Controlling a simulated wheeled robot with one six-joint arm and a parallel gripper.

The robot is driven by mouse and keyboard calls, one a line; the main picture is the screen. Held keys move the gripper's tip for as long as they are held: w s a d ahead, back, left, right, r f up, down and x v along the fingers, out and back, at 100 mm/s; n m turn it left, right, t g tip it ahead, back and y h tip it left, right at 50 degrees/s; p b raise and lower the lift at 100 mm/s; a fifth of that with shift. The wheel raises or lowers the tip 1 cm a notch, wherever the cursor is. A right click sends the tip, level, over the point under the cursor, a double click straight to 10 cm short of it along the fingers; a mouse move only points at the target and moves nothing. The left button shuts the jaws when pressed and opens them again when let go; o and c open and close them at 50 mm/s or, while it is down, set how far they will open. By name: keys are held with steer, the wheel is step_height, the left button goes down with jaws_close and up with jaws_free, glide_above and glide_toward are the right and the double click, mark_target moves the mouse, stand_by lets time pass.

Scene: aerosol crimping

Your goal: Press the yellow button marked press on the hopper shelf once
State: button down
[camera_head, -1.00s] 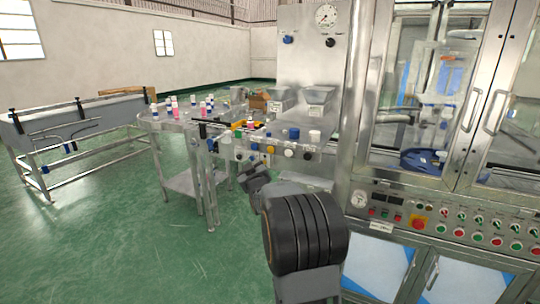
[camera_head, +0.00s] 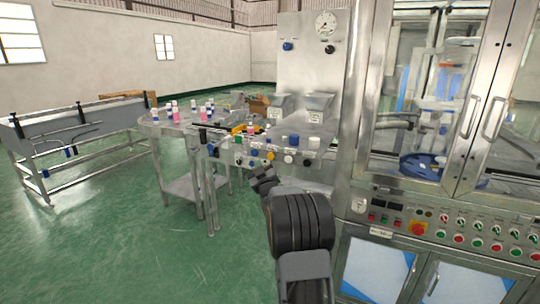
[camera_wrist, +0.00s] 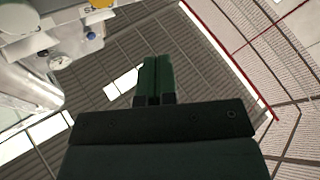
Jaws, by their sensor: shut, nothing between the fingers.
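The hopper shelf (camera_head: 318,140) stands in the middle of the head view. A small yellow button (camera_head: 270,155) shows on its front edge, between blue and white knobs. My gripper (camera_head: 262,178) is below and in front of that edge, apart from the button. In the wrist view my gripper's fingers (camera_wrist: 154,72) are shut together and empty, pointing up toward the ceiling. I cannot read the lettering fully.
Pink and white bottles with blue parts stand on a round metal table (camera_head: 160,118) left of the shelf. A glass-doored machine with a button panel (camera_head: 450,225) stands close on the right. A steel conveyor frame (camera_head: 80,135) is at the left. Green floor is free in front.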

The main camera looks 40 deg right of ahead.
mark_target(272, 155)
steer(key=w+d+p, duration=0.1)
steer(key=w+d, duration=0.2)
steer(key=d, duration=0.2)
steer(key=shift+d, duration=0.25)
steer(key=shift+w+d+f, duration=0.1)
steer(key=shift+d, duration=0.05)
stand_by(2.0)
steer(key=shift+w+d+b, duration=0.15)
steer(key=shift+d+b, duration=0.1)
steer(key=shift+b, duration=0.2)
